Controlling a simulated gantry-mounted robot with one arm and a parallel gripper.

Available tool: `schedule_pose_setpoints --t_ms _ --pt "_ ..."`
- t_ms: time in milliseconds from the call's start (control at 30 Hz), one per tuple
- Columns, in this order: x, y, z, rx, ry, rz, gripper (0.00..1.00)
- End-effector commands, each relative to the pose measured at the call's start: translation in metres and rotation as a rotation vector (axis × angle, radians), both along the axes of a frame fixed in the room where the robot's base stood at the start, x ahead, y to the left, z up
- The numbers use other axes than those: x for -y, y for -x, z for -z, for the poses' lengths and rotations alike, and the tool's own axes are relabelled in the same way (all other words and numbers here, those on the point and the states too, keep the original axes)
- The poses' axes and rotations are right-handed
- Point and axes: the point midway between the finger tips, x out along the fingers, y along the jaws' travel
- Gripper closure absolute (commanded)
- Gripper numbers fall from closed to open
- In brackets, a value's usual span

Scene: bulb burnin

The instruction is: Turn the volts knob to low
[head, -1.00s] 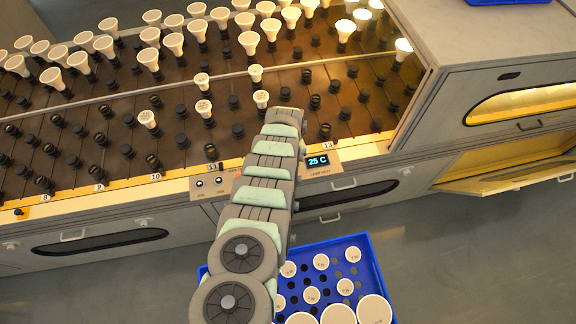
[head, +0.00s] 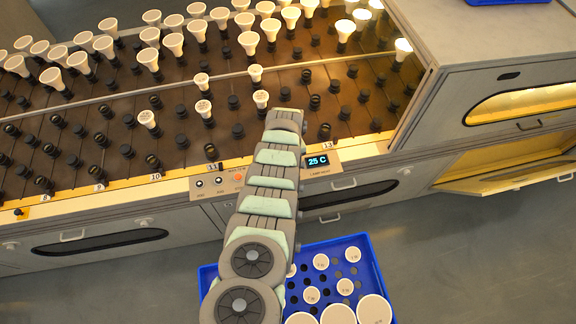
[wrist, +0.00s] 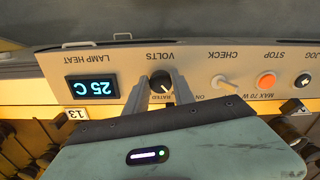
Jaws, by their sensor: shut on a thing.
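The volts knob (wrist: 160,81) is a small black round knob on the grey control panel, seen upside down in the wrist view under the word VOLTS. My gripper (wrist: 160,88) has one finger on each side of the knob and is shut on it. A small pale mark shows on the knob's lower right in that view, near the word RATED. The low label is not readable, and the fingers cover part of the panel around the knob. In the head view, my arm hides the knob and the gripper.
A blue crate (head: 372,262) of bulbs stands on the floor below. Bulb racks (head: 60,105) lie behind the panel.

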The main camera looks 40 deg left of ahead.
Motion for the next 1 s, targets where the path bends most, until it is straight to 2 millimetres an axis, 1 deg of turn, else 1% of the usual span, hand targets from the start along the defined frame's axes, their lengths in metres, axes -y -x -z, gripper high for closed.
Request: schedule_pose_setpoints --t_ms 1000 --pt "0.0005 -0.0002 0.0011 0.001 0.000 -0.040 1.00"
